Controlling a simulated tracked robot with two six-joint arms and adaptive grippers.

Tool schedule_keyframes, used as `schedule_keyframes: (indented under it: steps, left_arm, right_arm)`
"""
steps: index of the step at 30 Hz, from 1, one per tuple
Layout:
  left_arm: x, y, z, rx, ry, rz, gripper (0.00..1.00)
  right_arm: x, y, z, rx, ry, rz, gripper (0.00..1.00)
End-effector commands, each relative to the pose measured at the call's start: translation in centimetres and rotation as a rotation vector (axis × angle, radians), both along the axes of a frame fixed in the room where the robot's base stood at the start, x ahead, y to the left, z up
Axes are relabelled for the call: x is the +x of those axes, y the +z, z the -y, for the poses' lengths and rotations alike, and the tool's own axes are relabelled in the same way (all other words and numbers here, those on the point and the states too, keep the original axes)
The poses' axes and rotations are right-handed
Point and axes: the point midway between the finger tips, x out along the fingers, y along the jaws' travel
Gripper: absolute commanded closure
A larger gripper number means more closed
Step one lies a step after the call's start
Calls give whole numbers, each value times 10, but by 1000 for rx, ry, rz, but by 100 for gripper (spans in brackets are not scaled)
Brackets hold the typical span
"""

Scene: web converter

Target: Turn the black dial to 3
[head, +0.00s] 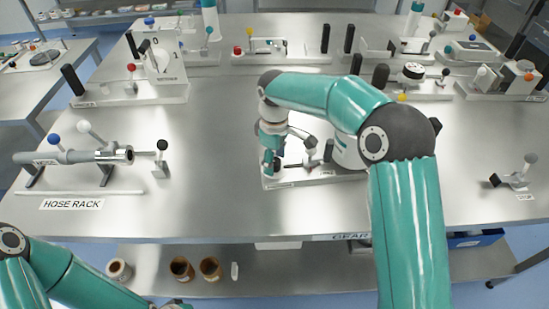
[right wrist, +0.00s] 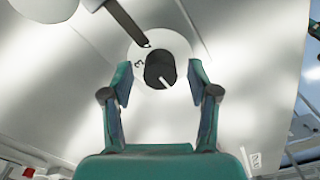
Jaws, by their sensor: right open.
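The black dial (right wrist: 158,66) sits on a round white disc (right wrist: 176,45) in the right wrist view. A white line on the dial points to the lower right of that picture. A black "3" is printed on the disc at the dial's upper left, roughly opposite the line. My right gripper (right wrist: 160,76) is open, one finger on each side of the dial, with visible gaps. In the head view my right gripper (head: 270,160) is low over the small fixture at the table's middle, and the arm partly hides it. My left forearm shows at the lower left; its fingers are out of view.
A dark bar (right wrist: 128,20) reaches over the disc's edge in the right wrist view. The hose rack (head: 72,156) stands at the left of the steel table. Several fixtures line the back, and a small black-handled one (head: 513,180) is at the right.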

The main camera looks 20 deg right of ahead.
Motion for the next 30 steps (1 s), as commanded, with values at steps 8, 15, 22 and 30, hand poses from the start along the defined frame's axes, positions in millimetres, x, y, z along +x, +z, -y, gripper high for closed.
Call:
schedule_keyframes:
  steps: [8, 15, 22, 30]
  left_arm:
    - [0, 0, 0, 0, 0, 0, 100]
    - [0, 0, 0, 0, 0, 0, 100]
    - [0, -1, 0, 0, 0, 0, 100]
    - [0, -3, 0, 0, 0, 0, 100]
  right_arm:
    - [0, 0, 0, 0, 0, 0, 77]
    - [0, 0, 0, 1, -1, 1, 100]
    - [0, 1, 0, 0, -39, 1, 100]
    - [1, 1, 0, 0, -184, 3, 100]
